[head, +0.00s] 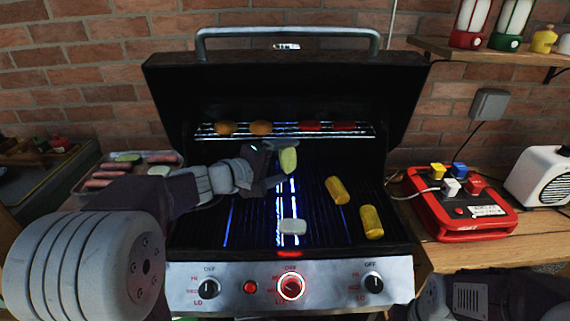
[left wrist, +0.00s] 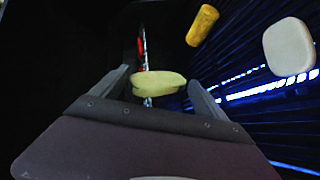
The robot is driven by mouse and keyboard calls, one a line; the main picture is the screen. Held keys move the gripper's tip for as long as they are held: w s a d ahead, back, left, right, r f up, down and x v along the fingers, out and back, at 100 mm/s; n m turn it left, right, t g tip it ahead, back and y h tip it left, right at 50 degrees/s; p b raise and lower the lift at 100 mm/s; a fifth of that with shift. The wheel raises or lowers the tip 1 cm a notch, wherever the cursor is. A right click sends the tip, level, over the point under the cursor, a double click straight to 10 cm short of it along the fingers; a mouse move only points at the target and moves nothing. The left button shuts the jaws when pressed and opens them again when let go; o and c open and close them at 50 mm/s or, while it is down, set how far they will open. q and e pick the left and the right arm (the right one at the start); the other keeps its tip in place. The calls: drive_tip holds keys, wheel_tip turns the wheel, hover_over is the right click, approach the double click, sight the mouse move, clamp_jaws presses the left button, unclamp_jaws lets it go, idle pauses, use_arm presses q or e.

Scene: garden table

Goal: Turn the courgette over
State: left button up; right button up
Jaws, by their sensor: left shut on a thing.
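The courgette (head: 288,160) is a pale green slice with a darker edge. My left gripper (head: 279,166) is shut on it and holds it above the middle of the grill grate, on edge as seen in the head view. In the left wrist view the courgette (left wrist: 157,83) lies between the two fingertips of my left gripper (left wrist: 161,84). The open-lidded grill (head: 190,274) stands in the centre. My right arm shows only in part at the bottom right of the head view; its fingertips are out of sight.
A whitish block (head: 292,226) lies on the grate in front of the courgette. Two yellow corn pieces (head: 337,190) (head: 371,222) lie to the right. Orange-brown and red pieces sit on the upper rack (head: 283,136). A food tray (head: 172,157) stands left, a red box (head: 470,226) right.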

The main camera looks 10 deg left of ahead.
sight(287, 171)
use_arm(q)
drive_tip(key=m, duration=0.5)
drive_tip(key=shift+f, duration=0.4)
drive_tip(key=m, duration=0.2)
drive_tip(key=shift+f+m+y, duration=0.3)
drive_tip(key=shift+f, duration=0.05)
drive_tip(key=m, duration=0.1)
drive_tip(key=f+m, duration=0.1)
drive_tip(key=m, duration=0.2)
drive_tip(key=shift+a+f+g+b, duration=0.1)
drive_tip(key=shift+f+g+b, duration=0.2)
wheel_tip(287, 171, down, 7)
drive_tip(key=m+b, duration=0.6)
drive_tip(key=shift+w+a, duration=0.1)
drive_tip(key=shift+f+b, duration=0.3)
drive_tip(key=shift+b, duration=0.35)
